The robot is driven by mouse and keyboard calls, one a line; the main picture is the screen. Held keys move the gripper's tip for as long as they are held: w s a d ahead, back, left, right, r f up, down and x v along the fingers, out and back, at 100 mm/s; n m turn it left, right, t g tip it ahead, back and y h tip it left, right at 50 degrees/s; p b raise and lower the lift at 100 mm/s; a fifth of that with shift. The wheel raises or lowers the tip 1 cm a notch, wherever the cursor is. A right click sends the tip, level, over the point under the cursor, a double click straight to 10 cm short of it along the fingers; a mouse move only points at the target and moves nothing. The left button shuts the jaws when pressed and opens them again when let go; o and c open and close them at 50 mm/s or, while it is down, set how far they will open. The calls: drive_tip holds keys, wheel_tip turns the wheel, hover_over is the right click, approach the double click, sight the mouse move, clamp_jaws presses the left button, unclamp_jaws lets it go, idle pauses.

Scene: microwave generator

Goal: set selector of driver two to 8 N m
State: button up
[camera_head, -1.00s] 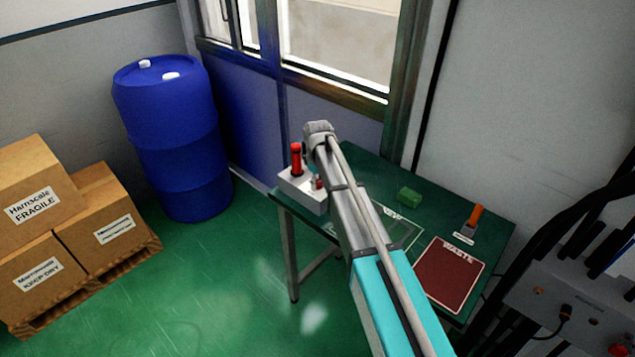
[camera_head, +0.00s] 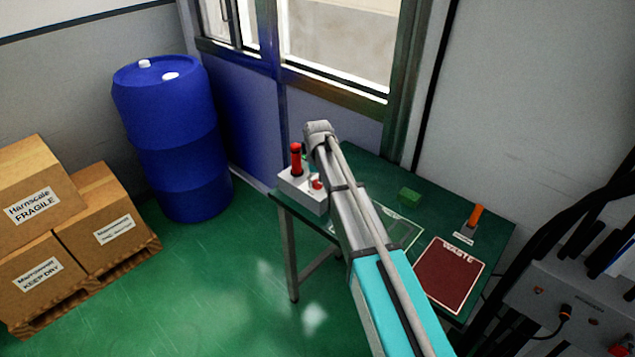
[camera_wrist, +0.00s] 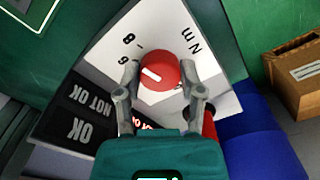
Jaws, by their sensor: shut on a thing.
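The selector is a red round knob (camera_wrist: 160,68) with a white pointer line, on a white dial face in the wrist view. The pointer line lies toward the left of the picture. Beside it are tick marks with an 8 and another numeral that reads as 6 or 9; "N m" is printed at the right. My gripper (camera_wrist: 161,88) has one finger on each side of the knob and is shut on it. In the head view the white driver stand (camera_head: 303,190) sits at the table's left corner, with a red upright handle (camera_head: 296,160); my arm hides part of it.
Black "OK" and "NOT OK" panels (camera_wrist: 85,110) adjoin the dial. A blue drum (camera_head: 175,135) and cartons (camera_head: 100,225) stand left.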

idle(0.3)
drive_tip(key=o, duration=1.2)
drive_tip(key=shift+c, duration=0.2)
